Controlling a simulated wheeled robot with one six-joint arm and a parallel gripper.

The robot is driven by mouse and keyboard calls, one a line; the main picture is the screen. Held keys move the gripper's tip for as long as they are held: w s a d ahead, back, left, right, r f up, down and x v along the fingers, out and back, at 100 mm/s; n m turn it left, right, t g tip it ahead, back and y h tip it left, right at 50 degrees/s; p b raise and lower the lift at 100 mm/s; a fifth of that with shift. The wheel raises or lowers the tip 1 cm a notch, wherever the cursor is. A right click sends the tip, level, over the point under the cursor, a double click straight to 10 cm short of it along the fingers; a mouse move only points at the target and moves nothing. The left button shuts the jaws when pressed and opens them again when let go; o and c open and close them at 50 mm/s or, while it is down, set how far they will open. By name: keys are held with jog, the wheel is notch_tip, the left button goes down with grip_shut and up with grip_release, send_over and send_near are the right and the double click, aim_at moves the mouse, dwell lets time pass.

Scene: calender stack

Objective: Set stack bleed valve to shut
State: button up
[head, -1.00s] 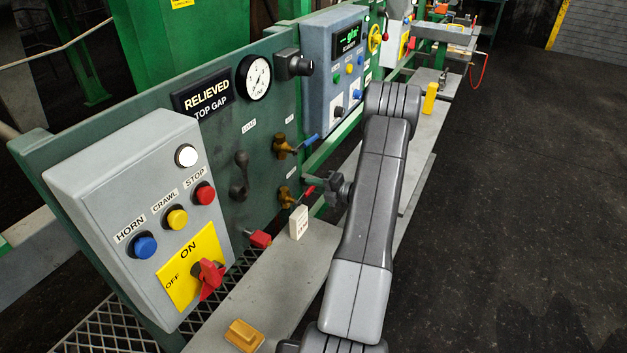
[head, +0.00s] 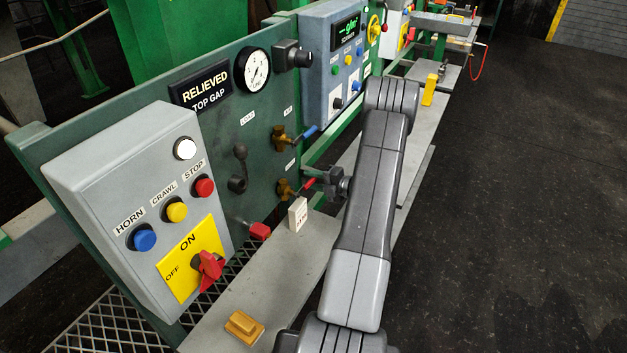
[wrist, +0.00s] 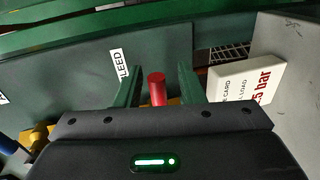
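The bleed valve is the lower brass valve (head: 285,190) on the green panel, with a red lever (head: 309,183) sticking out to the right. My gripper (head: 312,174) is right at this lever in the head view. In the wrist view the red lever (wrist: 157,88) stands between my two green fingers (wrist: 159,86), with a gap on both sides. The gripper looks open and not closed on it. A label reading "LEED" (wrist: 121,65), its first letter cut off, is left of the fingers. The valve body is mostly hidden behind my gripper there.
A blue-handled brass valve (head: 282,138) is just above. A white load card (head: 298,214) stands on the grey ledge (head: 285,265) just below my gripper, close to the right finger in the wrist view. A red block (head: 260,231) and dark lever (head: 239,168) are to the left.

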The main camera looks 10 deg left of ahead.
jog(key=shift+d, duration=0.1)
jog(key=b+v, duration=0.2)
jog(key=v, duration=1.1)
jog(key=shift+d+b, duration=0.3)
jog(key=shift+b, duration=0.1)
jog(key=shift+s+a+r, duration=0.1)
jog(key=shift+r, duration=0.05)
jog(key=p+x, duration=0.2)
jog(key=x, duration=1.1)
jog(key=shift+a+p, duration=0.35)
jog(key=shift+p, duration=0.05)
jog(key=shift+d, duration=0.15)
